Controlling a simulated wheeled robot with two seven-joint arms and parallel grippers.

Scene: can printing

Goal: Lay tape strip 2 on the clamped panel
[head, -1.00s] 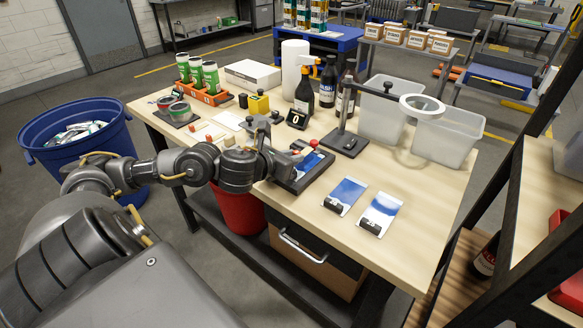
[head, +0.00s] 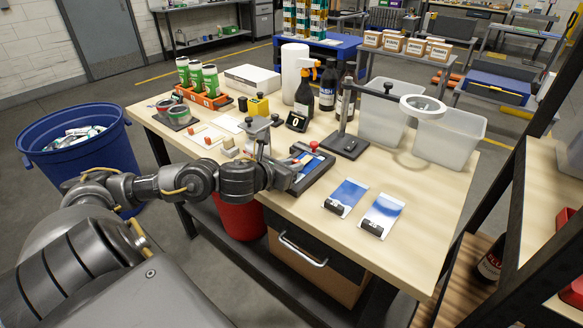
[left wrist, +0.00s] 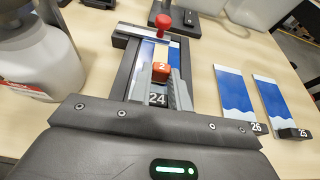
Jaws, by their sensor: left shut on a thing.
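The clamped panel, blue and white, lies in a dark frame (head: 322,176) near the table's front edge; the left wrist view shows the frame (left wrist: 123,70) with a red clamp knob (left wrist: 163,20) at its far end. My left gripper (left wrist: 160,88) is shut on the red block marked 2 (left wrist: 160,69), the tab of tape strip 2, over the panel. A "24" tag shows just below the block. In the head view my left gripper (head: 287,176) is at the frame's near left end. I cannot tell whether the strip touches the panel. My right gripper is not in view.
Two blue-and-white panels (head: 346,193) (head: 383,212) lie to the right of the frame. A stand with a ring (head: 347,143) is behind it. Red blocks (head: 206,130) lie to the left; bottles (head: 328,84) stand behind. The table's right front is clear.

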